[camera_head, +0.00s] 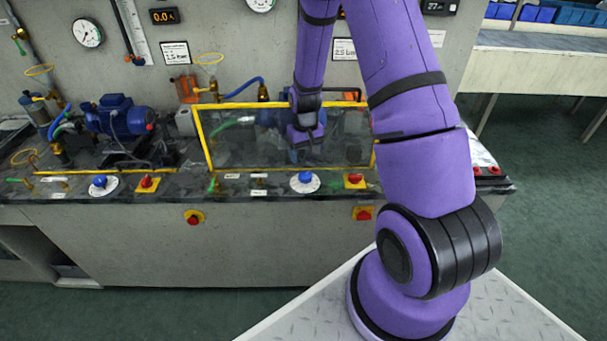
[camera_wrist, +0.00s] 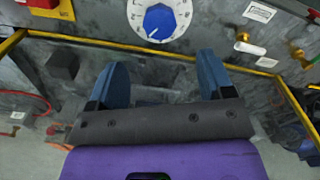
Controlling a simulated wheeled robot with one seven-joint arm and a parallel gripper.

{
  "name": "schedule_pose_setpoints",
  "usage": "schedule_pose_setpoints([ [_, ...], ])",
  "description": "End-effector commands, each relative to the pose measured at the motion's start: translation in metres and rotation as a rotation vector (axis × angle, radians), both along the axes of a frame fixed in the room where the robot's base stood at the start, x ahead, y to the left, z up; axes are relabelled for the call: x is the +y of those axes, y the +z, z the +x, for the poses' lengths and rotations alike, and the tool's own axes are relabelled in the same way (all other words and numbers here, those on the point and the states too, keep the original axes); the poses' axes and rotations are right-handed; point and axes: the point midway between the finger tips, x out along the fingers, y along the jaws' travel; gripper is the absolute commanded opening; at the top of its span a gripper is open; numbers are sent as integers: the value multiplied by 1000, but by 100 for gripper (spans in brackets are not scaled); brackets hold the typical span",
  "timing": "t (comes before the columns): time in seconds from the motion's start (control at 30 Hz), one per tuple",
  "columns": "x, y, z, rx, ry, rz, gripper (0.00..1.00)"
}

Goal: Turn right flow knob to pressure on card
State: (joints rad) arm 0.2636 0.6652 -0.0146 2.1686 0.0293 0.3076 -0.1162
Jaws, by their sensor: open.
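The right flow knob (camera_head: 305,177) is blue on a white round dial, on the bench's front ledge. In the wrist view the knob (camera_wrist: 159,22) shows large at the top, its white mark toward the lower left of that picture. My gripper (camera_wrist: 163,66) is open and empty, its two blue fingers apart from the knob. In the head view my gripper (camera_head: 305,150) hangs above and behind the knob, near the guard frame. A card (camera_head: 344,49) on the wall above appears to read 2.5 bar, partly beside my arm.
A yellow-framed clear guard (camera_head: 204,140) stands behind the knob. A red-and-yellow switch (camera_head: 354,181) sits right of it. A second blue knob (camera_head: 101,181), another card (camera_head: 175,53) and a gauge (camera_head: 87,32) are on the left. Small valves and labels line the ledge.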

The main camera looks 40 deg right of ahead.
Motion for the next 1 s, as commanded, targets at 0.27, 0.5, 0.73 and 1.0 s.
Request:
schedule_pose_setpoints([
  [0.27, 1, -47, -1, 5, 0, 2, 74],
  [0.5, 0, -78, 0, 2, 0, 1, 74],
  [0.73, 0, -90, 0, 0, 0, 0, 74],
  [1.0, 0, -91, 0, 0, 0, 0, 74],
])
